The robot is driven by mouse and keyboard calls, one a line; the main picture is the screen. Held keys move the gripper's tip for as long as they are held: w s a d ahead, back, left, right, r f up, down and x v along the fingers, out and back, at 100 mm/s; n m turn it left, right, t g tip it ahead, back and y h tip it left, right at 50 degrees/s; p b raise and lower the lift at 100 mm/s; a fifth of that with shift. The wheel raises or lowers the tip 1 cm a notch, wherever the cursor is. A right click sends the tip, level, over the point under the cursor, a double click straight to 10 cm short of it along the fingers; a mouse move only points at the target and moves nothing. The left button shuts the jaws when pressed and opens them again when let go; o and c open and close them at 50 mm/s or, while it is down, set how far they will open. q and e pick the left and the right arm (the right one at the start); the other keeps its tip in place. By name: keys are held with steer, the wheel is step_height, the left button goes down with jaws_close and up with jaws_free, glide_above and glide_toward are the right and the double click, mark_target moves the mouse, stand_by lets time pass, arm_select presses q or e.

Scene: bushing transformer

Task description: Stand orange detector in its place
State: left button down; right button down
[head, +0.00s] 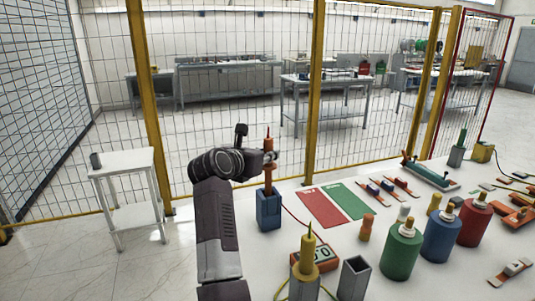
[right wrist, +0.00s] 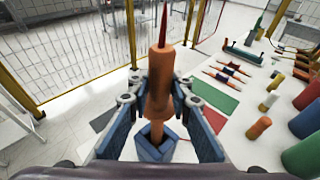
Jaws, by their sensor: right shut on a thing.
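The orange detector (head: 269,178) is upright, with its thin red tip pointing up. My right gripper (head: 270,157) is shut on its body; in the right wrist view the fingers (right wrist: 160,108) flank the detector (right wrist: 158,88) on both sides. Directly below is a square blue holder (head: 269,211), open at the top. The detector's lower end meets the mouth of this holder (right wrist: 153,153) and seems to be inside it; how deep I cannot tell. A red cable runs from beside the holder to an orange meter. My left gripper is not in view.
A yellow detector (head: 308,245) stands in a grey holder at the front, beside the orange meter (head: 327,258) and an empty grey holder (head: 354,277). Red (head: 323,208) and green (head: 348,199) mats lie right of the blue holder. Large coloured cylinders stand further right.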

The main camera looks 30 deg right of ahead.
mark_target(266, 165)
steer(key=shift+f+b, duration=0.75)
steer(key=shift+f, duration=0.35)
steer(key=shift+f+b, duration=0.5)
steer(key=shift+f, duration=0.15)
stand_by(0.7)
steer(key=c, duration=1.7)
jaws_free()
steer(key=shift+a, duration=0.1)
